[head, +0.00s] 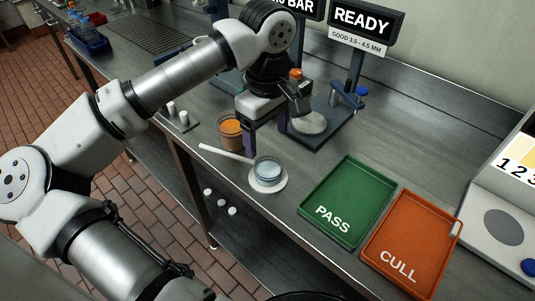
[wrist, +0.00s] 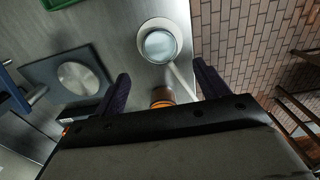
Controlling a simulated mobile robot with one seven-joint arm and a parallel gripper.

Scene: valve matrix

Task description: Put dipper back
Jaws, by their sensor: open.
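A pale stick, likely the dipper's handle (head: 226,153), slants beside the round glass dish (head: 267,168). Its right end meets or passes close to the dish, and I cannot make out a bowl on it. The dish holds pale blue liquid and sits on a white round base (head: 268,184). My gripper (head: 266,134) is open and empty, pointing down behind the dish and right of the orange-filled jar (head: 231,130). In the wrist view the handle (wrist: 184,82) runs from the dish (wrist: 159,46) toward the right finger. The jar (wrist: 162,96) shows between the fingers, partly hidden by my gripper.
A gauge stand (head: 318,125) with a READY display (head: 361,20) stands right of my gripper. A green PASS tray (head: 347,200) and an orange CULL tray (head: 413,240) lie to the right. Small white pegs (head: 184,119) stand left of the jar, near the bench's front edge.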

